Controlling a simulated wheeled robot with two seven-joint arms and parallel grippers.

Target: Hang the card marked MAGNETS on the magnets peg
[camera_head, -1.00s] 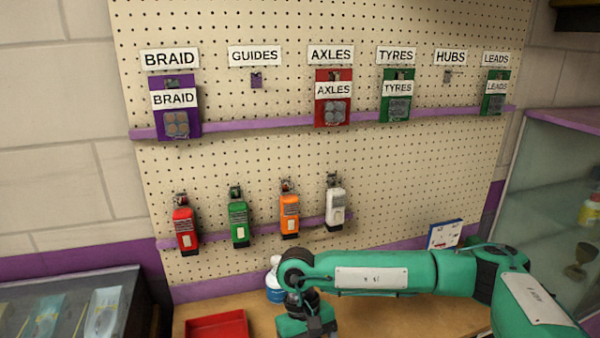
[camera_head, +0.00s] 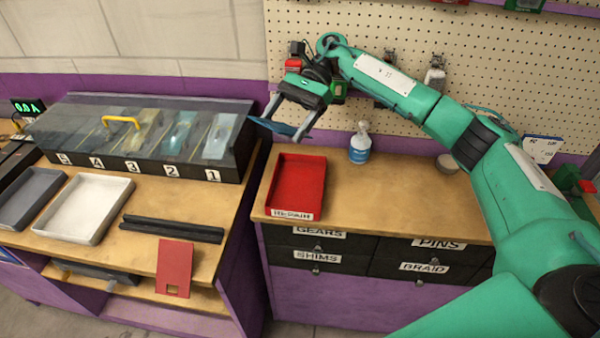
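No card with a readable MAGNETS label and no magnets peg show in the current head view. A red card (camera_head: 174,266) with a small square hole lies at the front edge of the left bench, with no label visible. A blue and white card (camera_head: 543,148) leans at the back right of the right bench, its print unreadable. My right gripper (camera_head: 284,128) hangs above the back of the red tray, its fingers spread apart. A thin dark blue shape shows at the fingertips; I cannot tell what it is. My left gripper is not in view.
The red REPAIR tray (camera_head: 296,188) and a spray bottle (camera_head: 360,143) stand on the right bench. A glass-topped case (camera_head: 145,130), a white tray (camera_head: 83,207) and black rails (camera_head: 172,229) are on the left bench. The right bench's middle is clear.

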